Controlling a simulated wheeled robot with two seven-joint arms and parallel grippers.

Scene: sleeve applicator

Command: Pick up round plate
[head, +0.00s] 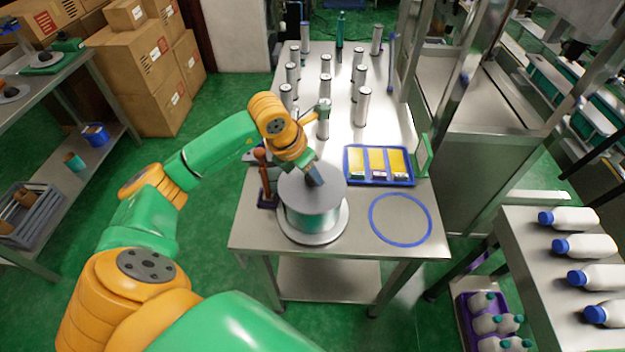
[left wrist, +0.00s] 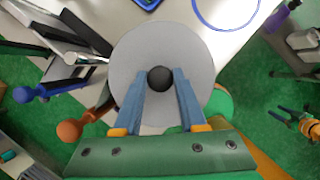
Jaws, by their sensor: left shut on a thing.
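The round plate (head: 300,190) is a flat grey disc. In the head view it lies on top of a teal spool (head: 308,218) that has a wide pale base (head: 335,226) on the steel table. The round plate fills the middle of the left wrist view (left wrist: 195,50), with a black knob (left wrist: 159,78) at its centre. My left gripper (head: 313,176) comes down onto the plate from above. Its two blue fingers (left wrist: 160,82) are shut on the black knob. I cannot tell whether the plate is lifted off the spool. My right gripper is not in view.
A blue ring outline (head: 431,221) marks bare table to the right. Behind it is a blue tray (head: 349,165) with yellow compartments. Several metal cylinders (head: 362,106) stand at the back. A tool stand with a brown handle (head: 262,160) is close to the plate's left.

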